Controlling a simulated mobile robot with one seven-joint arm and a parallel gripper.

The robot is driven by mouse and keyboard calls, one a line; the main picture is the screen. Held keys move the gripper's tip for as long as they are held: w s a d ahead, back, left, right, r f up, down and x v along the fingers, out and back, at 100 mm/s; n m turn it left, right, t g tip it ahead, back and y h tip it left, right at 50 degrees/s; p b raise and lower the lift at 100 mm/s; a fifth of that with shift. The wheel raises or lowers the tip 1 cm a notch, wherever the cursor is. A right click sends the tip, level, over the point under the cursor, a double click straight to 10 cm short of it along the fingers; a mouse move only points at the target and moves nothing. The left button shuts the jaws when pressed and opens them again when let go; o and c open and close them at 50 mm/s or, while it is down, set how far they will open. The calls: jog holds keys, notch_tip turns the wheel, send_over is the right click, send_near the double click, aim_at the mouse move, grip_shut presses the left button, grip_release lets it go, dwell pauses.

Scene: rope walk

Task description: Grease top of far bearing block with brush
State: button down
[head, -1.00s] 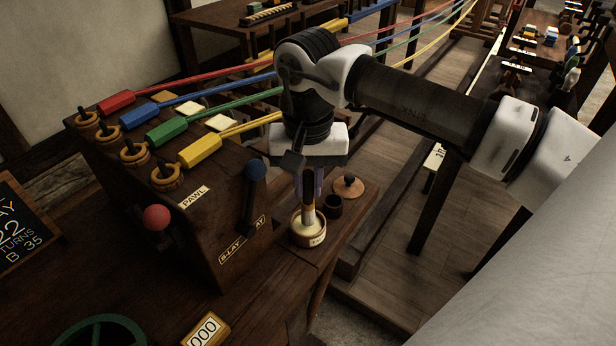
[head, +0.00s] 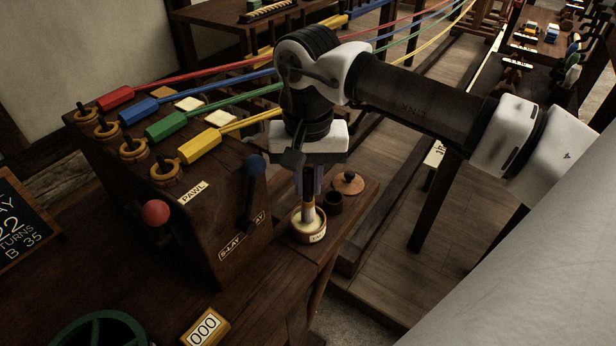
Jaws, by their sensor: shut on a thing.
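My gripper (head: 311,190) points down at the right of the machine box and is shut on the brush (head: 308,212). The brush stands upright, with its lower end inside the rim of a round pale pot (head: 308,232) with cream-coloured contents. Its bristles are hidden in the pot. Cream-coloured square tops (head: 189,103) show behind the coloured hexagonal pieces on the machine box. I cannot tell which of these, if any, is the far bearing block; my arm covers part of that area.
A dark cup (head: 333,202) and a wooden lid with a knob (head: 348,184) sit beside the pot. A blue-knobbed lever (head: 254,180) stands just left of my gripper. Red, blue, green and yellow ropes (head: 215,78) stretch behind my arm. A red-knobbed lever (head: 155,213) is further left.

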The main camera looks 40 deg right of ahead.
jog(key=shift+f+b, duration=0.4)
jog(key=shift+f, duration=0.05)
dwell(1.2)
jog(key=shift+r+p, duration=2.5)
jog(key=shift+r, duration=1.1)
jog(key=shift+s, duration=0.1)
